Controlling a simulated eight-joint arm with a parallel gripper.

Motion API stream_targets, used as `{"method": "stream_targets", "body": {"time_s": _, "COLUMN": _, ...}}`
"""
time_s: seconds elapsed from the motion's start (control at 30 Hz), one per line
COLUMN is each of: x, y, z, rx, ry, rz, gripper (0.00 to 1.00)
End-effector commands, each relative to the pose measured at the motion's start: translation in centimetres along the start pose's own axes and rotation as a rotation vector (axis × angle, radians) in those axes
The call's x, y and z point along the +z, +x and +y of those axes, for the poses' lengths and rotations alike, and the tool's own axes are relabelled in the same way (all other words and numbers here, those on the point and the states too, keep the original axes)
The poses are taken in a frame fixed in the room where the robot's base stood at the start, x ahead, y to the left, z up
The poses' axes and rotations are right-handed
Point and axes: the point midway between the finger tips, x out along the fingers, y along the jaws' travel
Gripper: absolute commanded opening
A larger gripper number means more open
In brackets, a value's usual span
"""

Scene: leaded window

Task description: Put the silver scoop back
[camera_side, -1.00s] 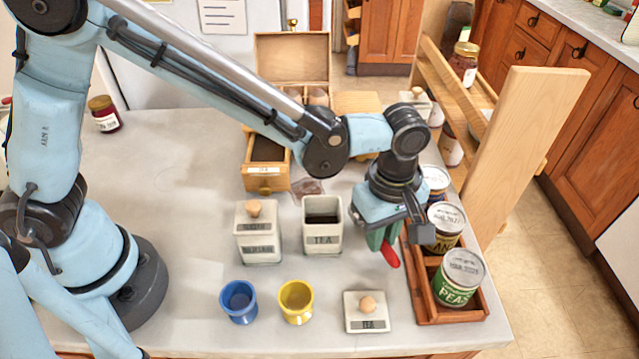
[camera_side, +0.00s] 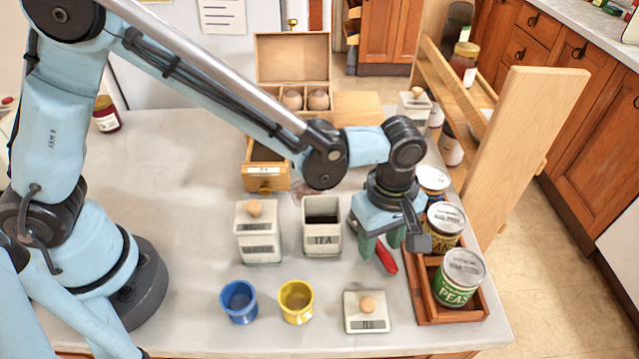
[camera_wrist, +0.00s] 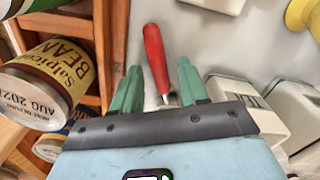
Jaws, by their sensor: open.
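The red handle (camera_wrist: 155,55) of the scoop lies on the counter, with a short silver part showing at its near end in the wrist view. The handle also shows in the side view (camera_side: 386,262). The rest of the scoop is hidden by my gripper. My gripper (camera_side: 381,246) is open, left of the tin tray and right of the TEA canister. In the wrist view its green fingers (camera_wrist: 160,88) stand apart on either side of the handle's near end, and I see no contact.
The open TEA canister (camera_side: 322,232) holds dark contents; its lid (camera_side: 367,311) lies in front. A lidded canister (camera_side: 258,238), blue cup (camera_side: 239,300) and yellow cup (camera_side: 296,300) stand left. Several tins fill the wooden tray (camera_side: 424,296). An open drawer (camera_side: 265,180) is behind.

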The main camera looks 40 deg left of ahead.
Motion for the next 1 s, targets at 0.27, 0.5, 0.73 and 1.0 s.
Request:
{"method": "stream_targets", "body": {"time_s": 0.27, "x": 0.0, "y": -3.1, "z": -0.1, "rx": 0.0, "ry": 0.0, "rz": 0.0, "gripper": 0.43}}
{"method": "stream_targets", "body": {"time_s": 0.5, "x": 0.0, "y": -7.7, "z": 0.0, "rx": 0.0, "ry": 0.0, "rz": 0.0, "gripper": 0.43}}
{"method": "stream_targets", "body": {"time_s": 0.73, "x": 0.0, "y": -10.9, "z": 0.0, "rx": 0.0, "ry": 0.0, "rz": 0.0, "gripper": 0.43}}
{"method": "stream_targets", "body": {"time_s": 1.0, "x": -0.9, "y": -12.6, "z": -0.3, "rx": 0.016, "ry": 0.028, "rz": -0.003, "gripper": 0.43}}
